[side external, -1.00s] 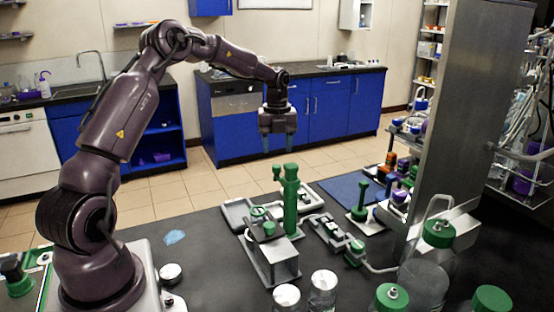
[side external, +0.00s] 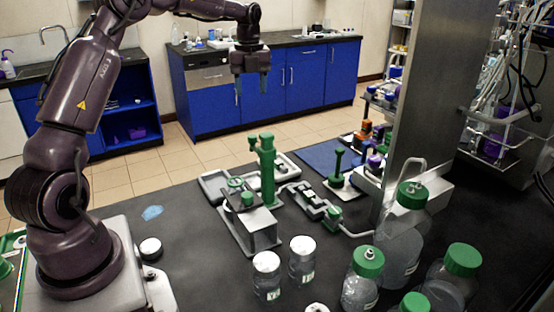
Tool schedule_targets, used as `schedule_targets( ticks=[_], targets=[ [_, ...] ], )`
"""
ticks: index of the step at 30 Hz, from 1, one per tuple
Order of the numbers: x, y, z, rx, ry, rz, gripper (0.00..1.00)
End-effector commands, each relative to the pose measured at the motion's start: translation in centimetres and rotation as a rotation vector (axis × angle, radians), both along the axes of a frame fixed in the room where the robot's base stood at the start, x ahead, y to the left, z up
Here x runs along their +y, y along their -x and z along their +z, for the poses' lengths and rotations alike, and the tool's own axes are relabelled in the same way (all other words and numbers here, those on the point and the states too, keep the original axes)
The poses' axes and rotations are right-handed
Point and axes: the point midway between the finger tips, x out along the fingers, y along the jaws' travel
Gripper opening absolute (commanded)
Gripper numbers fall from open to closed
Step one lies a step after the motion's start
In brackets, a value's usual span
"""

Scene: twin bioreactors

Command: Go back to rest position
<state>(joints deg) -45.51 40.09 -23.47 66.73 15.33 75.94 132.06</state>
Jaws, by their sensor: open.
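My gripper (side external: 252,84) hangs pointing down in the upper middle of the side external view. Its two fingers are apart with nothing between them. It is held high above the black bench, in front of the blue cabinets in the picture, and touches nothing. Below it stand the grey device with green parts (side external: 250,228) and the tall green post (side external: 267,170).
Glass bottles with green caps (side external: 362,280) and two silver-lidded jars (side external: 267,275) stand at the front of the black bench (side external: 180,230). A metal column (side external: 415,100) rises at the right, beside a rack of bottles and tubes. A blue mat (side external: 318,157) lies behind.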

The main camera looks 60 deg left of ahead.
Motion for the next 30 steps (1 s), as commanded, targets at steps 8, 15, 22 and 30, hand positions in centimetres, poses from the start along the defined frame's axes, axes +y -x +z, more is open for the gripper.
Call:
schedule_targets(
  ticks=[8,15,22,30],
  targets=[
    [-0.8,0.1,-1.7,0.000,0.023,0.407,0.52],
    [-6.3,3.4,-0.8,-0.010,-0.011,1.048,0.52],
    [-14.2,9.0,2.7,-0.134,-0.006,1.595,0.52],
    [-21.5,17.1,4.6,-0.262,0.182,1.976,0.52]
  ],
)
